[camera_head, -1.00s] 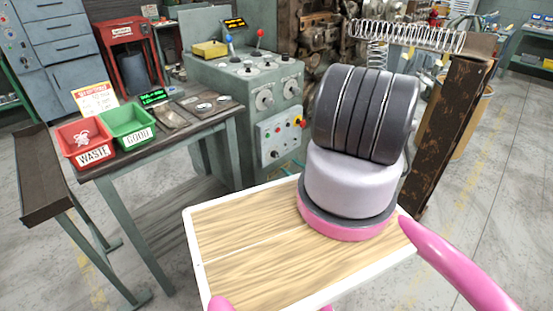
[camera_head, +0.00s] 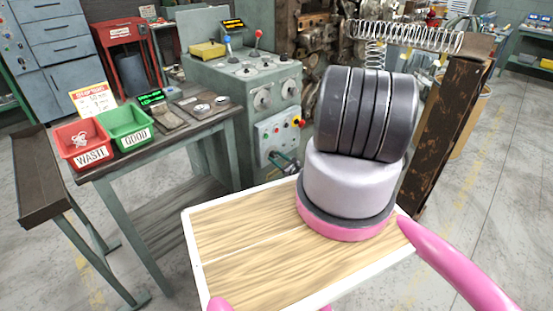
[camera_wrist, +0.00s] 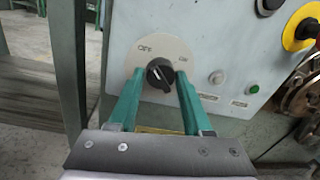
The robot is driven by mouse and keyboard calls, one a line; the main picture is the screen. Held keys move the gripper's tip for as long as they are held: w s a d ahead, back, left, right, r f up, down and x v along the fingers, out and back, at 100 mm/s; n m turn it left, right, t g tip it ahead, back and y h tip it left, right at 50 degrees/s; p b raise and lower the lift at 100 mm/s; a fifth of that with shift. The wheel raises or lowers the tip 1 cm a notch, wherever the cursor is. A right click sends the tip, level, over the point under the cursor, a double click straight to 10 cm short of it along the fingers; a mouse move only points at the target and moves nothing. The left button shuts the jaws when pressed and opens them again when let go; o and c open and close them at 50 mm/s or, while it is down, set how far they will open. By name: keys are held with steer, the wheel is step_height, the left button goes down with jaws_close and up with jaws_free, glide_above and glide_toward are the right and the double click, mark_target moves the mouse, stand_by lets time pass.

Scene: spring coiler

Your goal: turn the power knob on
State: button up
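The power knob (camera_wrist: 160,74) is black and sits on a round pale plate with OFF at its upper left and ON at its upper right. I cannot tell for sure which label it points to. My gripper (camera_wrist: 160,72) has its two teal fingers apart, one on each side of the knob, with a small gap showing at each side. Whether the tips reach past the knob's face is unclear. In the head view my gripper (camera_head: 287,163) shows small at the lower part of the light control panel (camera_head: 270,132), hiding the knob.
A yellow-ringed red button (camera_wrist: 307,28), a green button (camera_wrist: 253,88) and a white button (camera_wrist: 217,77) lie right of the knob. The bench (camera_head: 225,125) with red (camera_head: 82,143) and green (camera_head: 125,127) bins stands left of the machine (camera_head: 215,72).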

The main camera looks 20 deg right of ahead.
jaws_close()
steer(key=shift+m, duration=0.3)
steer(key=m, duration=0.3)
steer(key=shift+r+m, duration=0.1)
steer(key=shift+m, duration=0.2)
steer(key=m, duration=0.4)
steer(key=shift+g, duration=0.4)
steer(key=m, duration=0.4)
steer(key=shift+m, duration=0.4)
steer(key=shift+d+m+y, duration=0.1)
steer(key=shift+m+y, duration=0.3)
steer(key=shift+m, duration=1.6)
